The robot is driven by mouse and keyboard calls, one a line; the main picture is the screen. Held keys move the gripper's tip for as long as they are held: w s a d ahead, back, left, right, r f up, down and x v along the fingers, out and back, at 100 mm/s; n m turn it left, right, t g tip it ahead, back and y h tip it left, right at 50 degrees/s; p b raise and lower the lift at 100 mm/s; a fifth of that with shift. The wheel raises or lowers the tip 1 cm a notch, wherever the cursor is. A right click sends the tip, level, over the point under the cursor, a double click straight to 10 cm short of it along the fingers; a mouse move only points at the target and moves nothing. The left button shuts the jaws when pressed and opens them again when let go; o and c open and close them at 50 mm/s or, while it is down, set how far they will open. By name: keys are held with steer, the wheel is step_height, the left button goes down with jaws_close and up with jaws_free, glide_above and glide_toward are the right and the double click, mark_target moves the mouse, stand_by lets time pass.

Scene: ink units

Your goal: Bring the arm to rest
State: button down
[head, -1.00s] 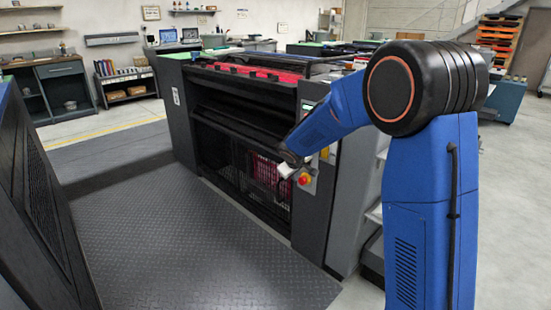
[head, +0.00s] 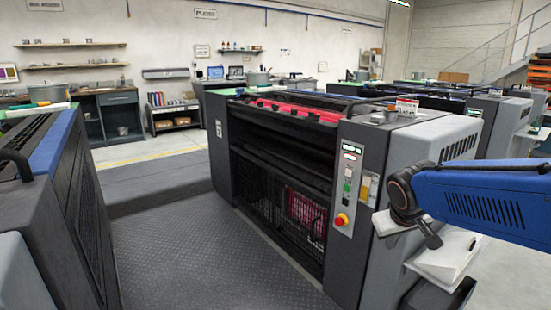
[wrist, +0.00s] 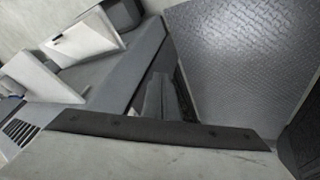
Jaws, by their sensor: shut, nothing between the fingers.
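My blue arm (head: 490,203) reaches in from the right edge in the head view, roughly level. It ends in a black wrist joint beside the front right corner of the press unit (head: 410,145). My gripper (head: 432,240) is small and dark there, pointing down over a pale side shelf (head: 447,262). It looks shut and empty. Whether it touches the shelf cannot be told.
The control panel with a red stop button (head: 342,219) is close left of my wrist. A second dark unit (head: 50,200) stands at left. The tread-plate floor (head: 200,255) between the units is clear. Pale trays (wrist: 85,40) show in the wrist view.

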steer(key=s+a+f+y, duration=0.1)
steer(key=s, duration=0.9)
steer(key=s+a+f+m+y, duration=0.1)
steer(key=s, duration=1)
steer(key=shift+f+m+g, duration=0.3)
steer(key=shift+f, duration=0.05)
